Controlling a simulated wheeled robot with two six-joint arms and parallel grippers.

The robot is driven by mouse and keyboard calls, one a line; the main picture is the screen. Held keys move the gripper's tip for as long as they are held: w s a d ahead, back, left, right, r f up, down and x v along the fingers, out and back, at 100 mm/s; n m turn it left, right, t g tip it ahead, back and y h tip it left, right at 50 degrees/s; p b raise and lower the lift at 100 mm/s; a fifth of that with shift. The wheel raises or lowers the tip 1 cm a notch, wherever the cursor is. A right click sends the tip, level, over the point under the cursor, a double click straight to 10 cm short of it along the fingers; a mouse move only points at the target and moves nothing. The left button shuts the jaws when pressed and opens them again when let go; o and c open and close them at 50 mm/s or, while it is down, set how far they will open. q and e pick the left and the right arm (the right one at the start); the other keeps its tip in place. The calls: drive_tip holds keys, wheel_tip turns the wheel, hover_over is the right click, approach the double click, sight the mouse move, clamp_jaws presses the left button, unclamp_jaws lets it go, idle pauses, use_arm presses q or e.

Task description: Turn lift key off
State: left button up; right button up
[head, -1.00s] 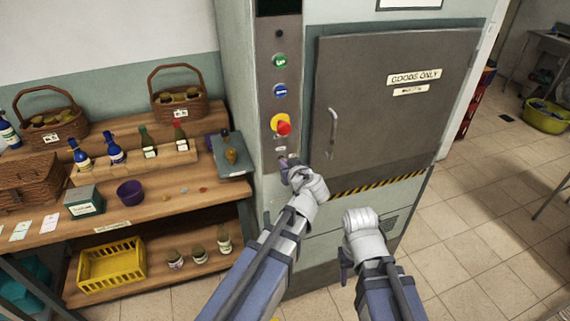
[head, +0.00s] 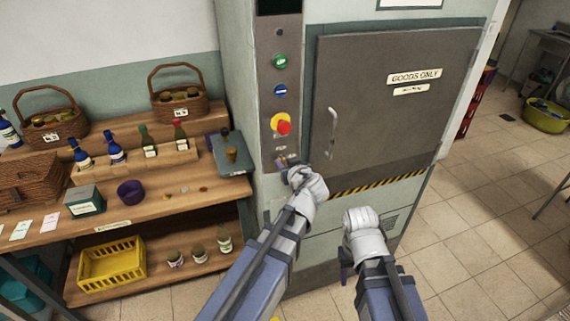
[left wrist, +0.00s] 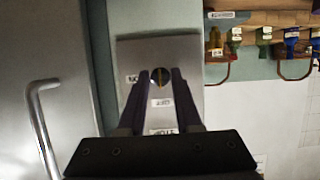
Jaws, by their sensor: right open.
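The lift key (left wrist: 161,78) sits in a round dark switch low on the lift's grey control panel (head: 266,112). In the left wrist view its thin brass edge runs up and down in the picture, with small labels beside and below the switch. My left gripper (head: 282,160) is at the key in the head view. In the left wrist view its two dark fingers (left wrist: 161,82) stand on either side of the key, with a gap showing on both sides. My right gripper (head: 345,275) hangs open and empty before the lift's lower front, partly hidden by its wrist.
Above the key are a red stop knob (head: 283,127) on yellow, a blue button (head: 280,91) and a green button (head: 280,62). The lift door handle (head: 333,126) is to the right. Shelves (head: 165,205) with bottles and baskets stand left.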

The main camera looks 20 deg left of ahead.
use_arm(q)
drive_tip(key=p+v, duration=0.3)
drive_tip(key=v, duration=0.5)
drive_tip(key=shift+f, duration=0.1)
drive_tip(key=s+d+f+m+g+h, duration=0.3)
drive_tip(key=s+d+f+m+g, duration=0.1)
drive_tip(key=s, duration=0.5)
drive_tip(key=s+d+f+m+g+h, duration=0.3)
drive_tip(key=s+d+f+m+g, duration=0.2)
drive_tip(key=s+f, duration=0.4)
drive_tip(key=shift+f+m+g, duration=0.2)
drive_tip(key=shift+m+g, duration=0.7)
drive_tip(key=shift+g, duration=0.3)
drive_tip(key=shift+s, duration=0.1)
